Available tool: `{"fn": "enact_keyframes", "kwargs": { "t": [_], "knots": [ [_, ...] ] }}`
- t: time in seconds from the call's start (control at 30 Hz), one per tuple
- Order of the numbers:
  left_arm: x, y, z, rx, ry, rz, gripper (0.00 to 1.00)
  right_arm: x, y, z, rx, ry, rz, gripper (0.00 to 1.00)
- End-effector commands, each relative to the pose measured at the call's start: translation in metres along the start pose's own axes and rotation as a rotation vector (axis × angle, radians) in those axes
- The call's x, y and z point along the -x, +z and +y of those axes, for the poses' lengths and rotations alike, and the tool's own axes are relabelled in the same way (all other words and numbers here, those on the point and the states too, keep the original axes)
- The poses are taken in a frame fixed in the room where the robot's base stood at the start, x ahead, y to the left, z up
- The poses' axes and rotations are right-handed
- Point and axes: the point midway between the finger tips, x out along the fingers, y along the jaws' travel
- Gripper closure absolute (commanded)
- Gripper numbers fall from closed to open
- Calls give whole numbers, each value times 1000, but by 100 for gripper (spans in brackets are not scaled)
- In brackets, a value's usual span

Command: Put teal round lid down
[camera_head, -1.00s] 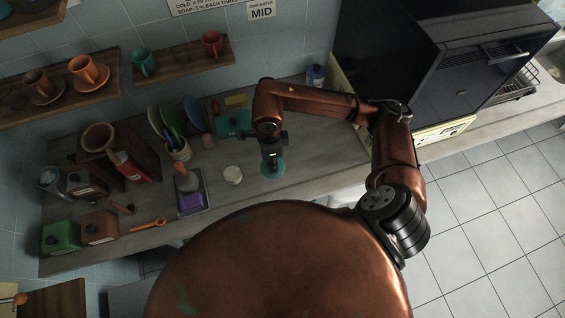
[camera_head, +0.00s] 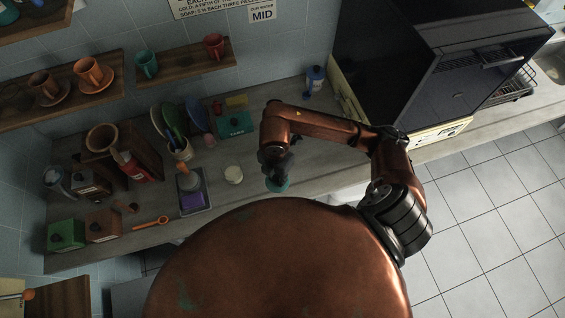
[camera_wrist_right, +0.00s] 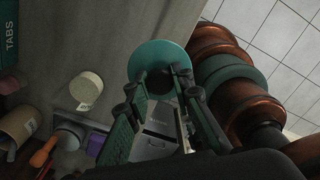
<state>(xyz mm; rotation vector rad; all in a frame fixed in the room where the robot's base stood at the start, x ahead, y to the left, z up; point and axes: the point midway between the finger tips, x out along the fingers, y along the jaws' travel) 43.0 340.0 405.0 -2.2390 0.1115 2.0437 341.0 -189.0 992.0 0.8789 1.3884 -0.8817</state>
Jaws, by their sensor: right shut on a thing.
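The teal round lid (camera_head: 279,187) is near the counter's front edge in the head view, partly covered by my right gripper (camera_head: 277,172). In the right wrist view the lid (camera_wrist_right: 150,52) is a teal disc with a dark round knob in its middle. The fingers of my right gripper (camera_wrist_right: 162,88) are shut on that knob. I cannot tell whether the lid touches the counter or hangs just above it. My left gripper is not in view.
A pale round container (camera_head: 233,174) stands left of the lid. A teal box (camera_head: 235,123) stands behind. The counter (camera_head: 315,148) right of the lid is clear.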

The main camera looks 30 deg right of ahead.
Motion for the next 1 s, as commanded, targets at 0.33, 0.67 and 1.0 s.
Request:
{"fn": "enact_keyframes", "kwargs": {
  "t": [0.33, 0.67, 1.0],
  "knots": [
    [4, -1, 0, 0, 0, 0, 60, -5, 5, 0, -287, 0, 0, 100],
    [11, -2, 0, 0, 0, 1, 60, -36, 70, 33, -290, -1, 0, 100],
    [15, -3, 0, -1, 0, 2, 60, -88, 112, 56, -285, 0, 1, 100]
  ]
}}
